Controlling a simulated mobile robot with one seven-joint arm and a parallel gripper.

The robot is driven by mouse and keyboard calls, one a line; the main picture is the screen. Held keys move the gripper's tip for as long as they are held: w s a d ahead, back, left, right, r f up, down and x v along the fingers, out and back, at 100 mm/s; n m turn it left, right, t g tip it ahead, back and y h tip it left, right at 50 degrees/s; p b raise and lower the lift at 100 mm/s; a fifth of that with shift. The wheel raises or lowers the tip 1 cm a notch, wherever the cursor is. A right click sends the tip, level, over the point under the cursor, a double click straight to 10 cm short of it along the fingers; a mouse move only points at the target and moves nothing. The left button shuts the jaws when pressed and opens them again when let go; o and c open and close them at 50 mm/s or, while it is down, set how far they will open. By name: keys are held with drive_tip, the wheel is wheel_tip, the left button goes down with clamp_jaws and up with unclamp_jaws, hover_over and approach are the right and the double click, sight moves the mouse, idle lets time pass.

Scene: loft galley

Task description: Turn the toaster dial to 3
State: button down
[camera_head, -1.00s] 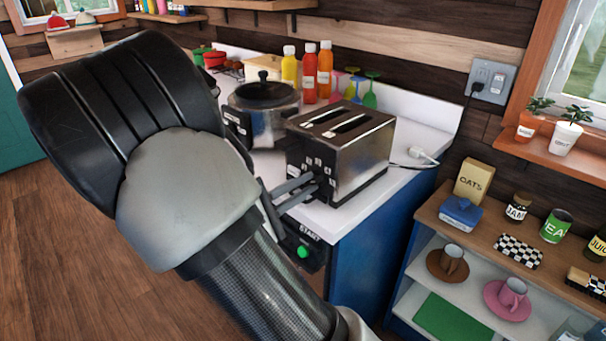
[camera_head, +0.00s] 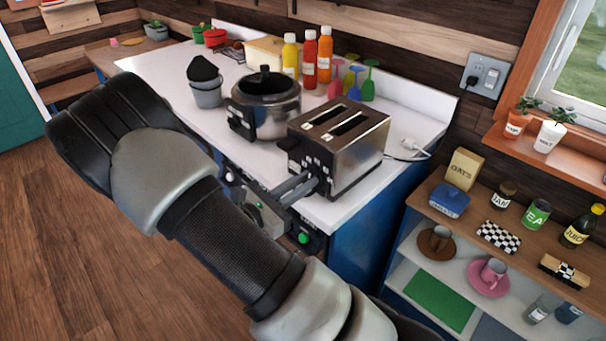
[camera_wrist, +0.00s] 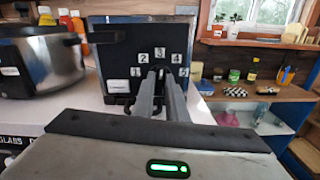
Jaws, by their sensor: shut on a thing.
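The toaster (camera_head: 356,146) is a shiny metal box with two slots and a dark front panel, standing near the counter's front right corner. In the wrist view its front (camera_wrist: 120,58) carries labels 1 to 5 in an arc, with the 3 label (camera_wrist: 159,52) at the top. My gripper (camera_head: 313,184) reaches the front panel below the labels. In the wrist view my gripper (camera_wrist: 164,74) has its two fingers close together, shut on the dial. The fingers hide nearly all of the dial, and I cannot tell which number it points to.
A metal pot (camera_head: 264,108) stands close to the toaster's left. Bottles (camera_head: 325,62) and coloured glasses (camera_head: 369,82) are behind. A plugged-in cord (camera_head: 413,147) lies to the right. A low shelf (camera_head: 400,228) with cups and jars is at right.

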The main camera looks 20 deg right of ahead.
drive_tip(key=shift+n+p, duration=0.45)
drive_tip(key=shift+n, duration=0.25)
drive_tip(key=c, duration=1.8)
unclamp_jaws()
drive_tip(key=shift+o, duration=0.2)
drive_tip(key=shift+a, duration=0.1)
drive_tip(key=v, duration=1.7)
drive_tip(key=shift+a, duration=0.2)
drive_tip(key=shift+s, duration=0.1)
